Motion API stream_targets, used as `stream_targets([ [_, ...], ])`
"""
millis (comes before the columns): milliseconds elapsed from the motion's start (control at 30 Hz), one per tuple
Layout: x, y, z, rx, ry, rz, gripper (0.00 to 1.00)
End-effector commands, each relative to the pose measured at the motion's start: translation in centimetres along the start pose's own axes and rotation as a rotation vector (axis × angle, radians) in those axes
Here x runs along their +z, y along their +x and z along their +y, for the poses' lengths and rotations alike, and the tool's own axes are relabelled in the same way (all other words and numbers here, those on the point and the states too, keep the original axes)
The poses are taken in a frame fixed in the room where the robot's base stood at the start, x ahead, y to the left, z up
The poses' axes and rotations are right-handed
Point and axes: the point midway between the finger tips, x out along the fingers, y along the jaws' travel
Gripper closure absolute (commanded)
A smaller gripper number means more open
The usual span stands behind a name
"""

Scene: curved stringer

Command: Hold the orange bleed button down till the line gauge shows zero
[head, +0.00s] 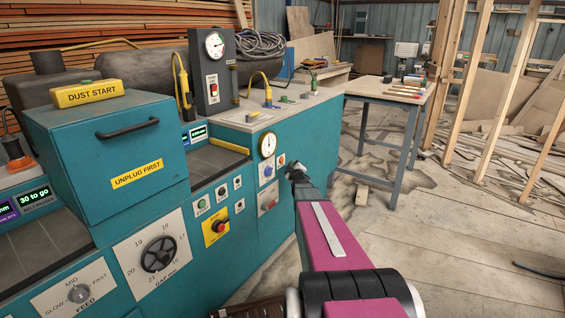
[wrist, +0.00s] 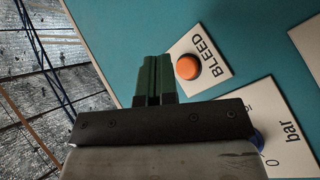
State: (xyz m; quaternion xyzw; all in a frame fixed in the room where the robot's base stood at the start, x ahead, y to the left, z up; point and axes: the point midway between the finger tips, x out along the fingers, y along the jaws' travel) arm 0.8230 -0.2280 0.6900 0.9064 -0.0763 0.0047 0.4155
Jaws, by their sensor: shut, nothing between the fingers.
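The orange bleed button (wrist: 187,67) sits on a white plate marked BLEED (wrist: 215,75) on the teal machine front. It also shows small in the head view (head: 282,159). My gripper (wrist: 154,60) is shut, its green fingers together and empty. In the wrist view the fingertips lie just left of the button, beside the plate; whether they touch the panel I cannot tell. In the head view my gripper (head: 293,171) is close below and right of the button. A round white gauge (head: 267,144) is above left of it; its dark needle is too small to read.
A plate marked bar (wrist: 285,125) with a blue knob (wrist: 259,140), partly hidden by my gripper, is below the button. Another dial (head: 214,44) is on a grey box. Open floor and a workbench (head: 372,90) lie right.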

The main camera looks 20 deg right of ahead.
Motion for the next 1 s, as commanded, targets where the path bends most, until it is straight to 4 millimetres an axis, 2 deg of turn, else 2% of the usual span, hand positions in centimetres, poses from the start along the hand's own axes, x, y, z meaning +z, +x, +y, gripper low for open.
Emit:
stream_targets([
  [300,-0.9,1.28,-0.95,-0.001,0.0,-0.001,1.0],
  [1000,-0.95,1.28,-0.99,-0.001,0.0,-0.001,1.0],
])
